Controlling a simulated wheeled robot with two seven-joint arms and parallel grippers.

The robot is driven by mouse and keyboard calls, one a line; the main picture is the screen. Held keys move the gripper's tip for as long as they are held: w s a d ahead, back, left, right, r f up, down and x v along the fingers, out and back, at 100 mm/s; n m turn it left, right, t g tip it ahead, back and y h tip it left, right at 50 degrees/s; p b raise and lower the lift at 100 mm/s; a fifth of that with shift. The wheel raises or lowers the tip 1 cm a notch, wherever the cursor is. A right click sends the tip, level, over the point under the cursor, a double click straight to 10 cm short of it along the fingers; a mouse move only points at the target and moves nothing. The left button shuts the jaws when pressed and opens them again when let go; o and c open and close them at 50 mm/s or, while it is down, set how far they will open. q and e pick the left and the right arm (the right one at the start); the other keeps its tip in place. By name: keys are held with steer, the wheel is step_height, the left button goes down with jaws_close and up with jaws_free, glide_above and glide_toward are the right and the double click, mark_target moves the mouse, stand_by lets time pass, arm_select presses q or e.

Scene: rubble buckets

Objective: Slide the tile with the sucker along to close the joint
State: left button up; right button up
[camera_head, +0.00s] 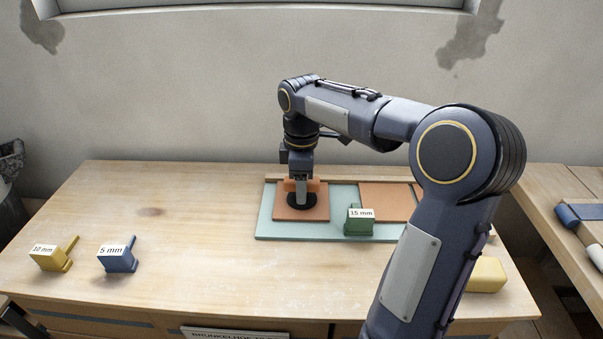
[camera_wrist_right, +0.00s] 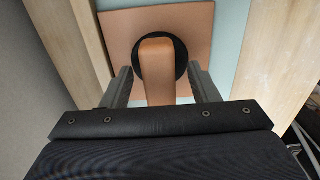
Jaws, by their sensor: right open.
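Gaps show between fingers and handle in the wrist view. A second terracotta tile (camera_head: 385,200) lies further right on the board, partly hidden by my arm. A green 15 mm spacer (camera_head: 360,222) stands between them, nearer the front. My left gripper is not in view.
A yellow 10 mm spacer (camera_head: 50,258) and a blue 5 mm spacer (camera_head: 118,258) stand at the table's left. A yellow block (camera_head: 487,275) lies at the front right. A wooden strip (camera_head: 345,171) runs behind the board. The table's left-middle (camera_head: 190,220) is clear.

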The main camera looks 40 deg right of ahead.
mark_target(324, 199)
steer(key=shift+f, duration=0.4)
steer(key=shift+c, duration=0.4)
jaws_close()
steer(key=shift+s+d, duration=0.8)
steer(key=shift+d, duration=0.2)
steer(key=shift+s+d, duration=0.8)
steer(key=shift+d, duration=0.15)
